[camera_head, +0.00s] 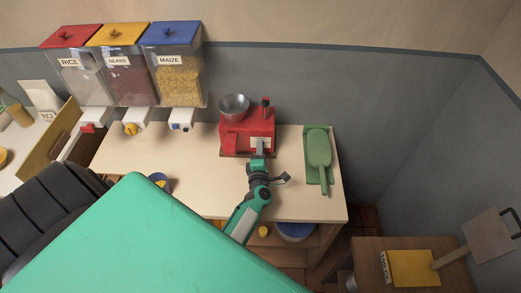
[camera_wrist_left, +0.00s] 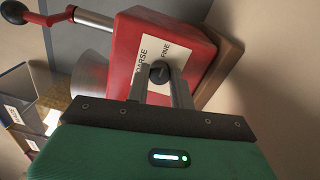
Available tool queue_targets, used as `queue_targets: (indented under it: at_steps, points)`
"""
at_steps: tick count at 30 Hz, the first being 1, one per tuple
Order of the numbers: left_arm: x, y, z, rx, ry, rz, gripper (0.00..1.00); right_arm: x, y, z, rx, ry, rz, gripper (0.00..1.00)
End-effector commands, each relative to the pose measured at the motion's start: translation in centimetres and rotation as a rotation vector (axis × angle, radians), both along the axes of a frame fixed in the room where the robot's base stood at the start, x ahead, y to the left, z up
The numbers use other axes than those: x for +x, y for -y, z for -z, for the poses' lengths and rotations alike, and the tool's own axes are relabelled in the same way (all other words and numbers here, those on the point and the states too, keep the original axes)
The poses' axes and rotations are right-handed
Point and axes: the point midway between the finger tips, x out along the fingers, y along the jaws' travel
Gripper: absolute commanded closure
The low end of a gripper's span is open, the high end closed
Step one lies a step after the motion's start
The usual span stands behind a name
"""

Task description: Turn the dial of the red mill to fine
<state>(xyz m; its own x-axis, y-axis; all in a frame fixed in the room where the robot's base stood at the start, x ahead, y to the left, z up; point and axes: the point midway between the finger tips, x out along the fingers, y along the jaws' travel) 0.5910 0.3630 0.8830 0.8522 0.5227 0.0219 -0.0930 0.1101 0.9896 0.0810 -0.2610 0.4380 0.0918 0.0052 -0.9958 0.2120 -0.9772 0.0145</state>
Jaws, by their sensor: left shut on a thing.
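The red mill (camera_head: 233,139) stands on the counter against the wall, with a metal bowl-shaped hopper (camera_head: 234,106) on top. In the left wrist view its red body (camera_wrist_left: 150,27) fills the upper middle. A pale label (camera_wrist_left: 165,51) on its front reads "FINE" on the right and a partly hidden word ending in "ARSE" on the left. The dial's setting cannot be read. My right gripper is not in view.
Rice, beans and maize dispensers (camera_head: 178,82) hang on the wall at left. A green tray (camera_head: 311,174) with a green scoop (camera_head: 319,149) lies right of the mill. The counter (camera_head: 205,165) left of my arm is mostly clear.

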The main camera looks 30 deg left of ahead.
Motion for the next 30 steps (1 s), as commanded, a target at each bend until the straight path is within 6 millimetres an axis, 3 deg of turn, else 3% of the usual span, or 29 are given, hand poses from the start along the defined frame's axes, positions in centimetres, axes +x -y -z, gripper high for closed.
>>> queue_targets:
  at_steps: [8, 9, 12, 23, 30]
  points:
    - [0.0, 0.1, 0.1, 0.000, -0.003, 0.001, 1.00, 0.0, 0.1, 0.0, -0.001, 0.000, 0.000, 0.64]
    - [0.0, 0.1, 0.1, 0.000, -0.003, 0.001, 0.75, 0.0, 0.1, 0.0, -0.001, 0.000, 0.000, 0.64]
    - [0.0, 0.1, 0.1, 0.000, -0.002, 0.001, 0.55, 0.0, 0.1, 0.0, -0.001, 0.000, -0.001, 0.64]
    - [-0.3, 0.2, 0.1, 0.000, -0.002, 0.001, 0.55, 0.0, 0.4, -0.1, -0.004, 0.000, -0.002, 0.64]
    - [-3.5, 2.1, 0.1, -0.001, -0.004, 0.002, 0.55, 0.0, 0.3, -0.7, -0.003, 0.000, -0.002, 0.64]
